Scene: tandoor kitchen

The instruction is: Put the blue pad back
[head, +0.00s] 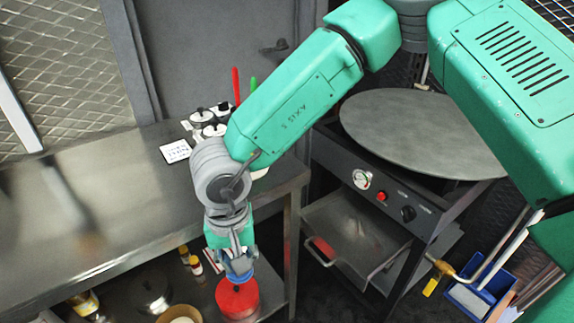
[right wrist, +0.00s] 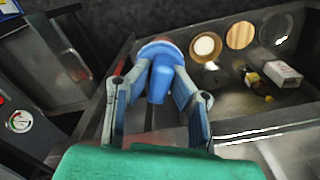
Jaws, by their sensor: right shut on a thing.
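My right gripper (head: 237,266) reaches down past the front edge of the steel counter, above a red round thing (head: 238,299) on the lower shelf. Some blue also shows at the fingertips in the head view, but the fingers largely hide the pad there. In the right wrist view a pale reddish rim shows just beyond the pad; I cannot tell whether they touch. My left gripper is not in view.
The steel counter (head: 85,200) has a long bare top, with small pots (head: 208,120) and a white card (head: 175,151) at its right end. A griddle (head: 415,130) and blue bin (head: 478,299) stand right.

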